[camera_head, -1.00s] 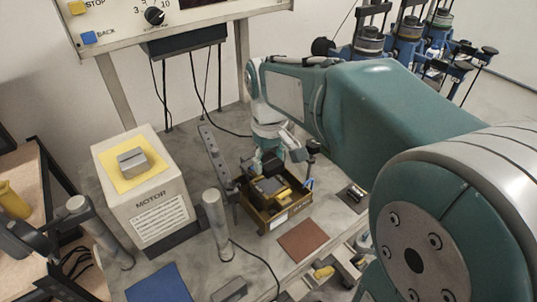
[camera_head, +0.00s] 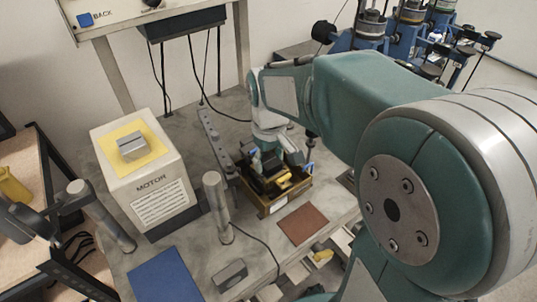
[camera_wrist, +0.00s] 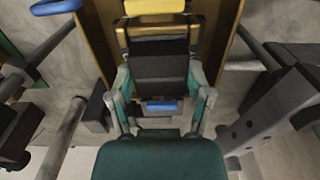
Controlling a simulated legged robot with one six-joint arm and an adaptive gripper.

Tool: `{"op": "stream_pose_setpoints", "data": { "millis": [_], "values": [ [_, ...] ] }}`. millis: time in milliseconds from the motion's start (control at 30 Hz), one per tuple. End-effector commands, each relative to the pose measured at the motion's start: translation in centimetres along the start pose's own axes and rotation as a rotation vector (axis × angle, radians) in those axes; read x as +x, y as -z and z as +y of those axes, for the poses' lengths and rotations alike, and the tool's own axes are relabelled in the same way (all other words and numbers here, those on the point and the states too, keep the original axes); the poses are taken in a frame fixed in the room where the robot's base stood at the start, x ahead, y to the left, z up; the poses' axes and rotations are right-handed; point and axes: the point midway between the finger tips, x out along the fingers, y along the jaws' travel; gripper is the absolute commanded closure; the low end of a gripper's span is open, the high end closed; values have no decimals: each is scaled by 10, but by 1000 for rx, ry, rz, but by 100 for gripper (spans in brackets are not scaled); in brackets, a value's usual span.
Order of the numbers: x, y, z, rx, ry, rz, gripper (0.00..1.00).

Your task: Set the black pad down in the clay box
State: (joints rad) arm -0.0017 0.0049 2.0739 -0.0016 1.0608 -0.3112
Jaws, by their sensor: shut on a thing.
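The black pad (camera_wrist: 160,68) is between the two fingers of my gripper (camera_wrist: 160,92) in the wrist view, with a finger along each side. Whether the pad touches the box floor is hidden. A yellow piece (camera_head: 285,178) is in the box area, and it shows at the top of the wrist view (camera_wrist: 155,7).
A grey metal bar (camera_head: 217,148) and an upright cylinder (camera_head: 217,205) stand left of the box. A flat brown mat (camera_head: 303,224) lies in front of the box, and a blue mat (camera_head: 165,277) at front left.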

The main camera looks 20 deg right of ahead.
Motion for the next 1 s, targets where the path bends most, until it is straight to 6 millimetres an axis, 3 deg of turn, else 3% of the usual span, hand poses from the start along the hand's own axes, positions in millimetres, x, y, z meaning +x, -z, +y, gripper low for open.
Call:
{"op": "stream_pose_setpoints", "data": {
  "millis": [467, 500, 567, 1000],
  "values": [
    [5, 0, 0, 0, 0, 0, 96],
    [5, 0, 0, 0, 0, 0, 26],
    [6, 0, 0, 0, 0, 0, 0],
    [5, 0, 0, 0, 0, -1, 0]
  ]
}}
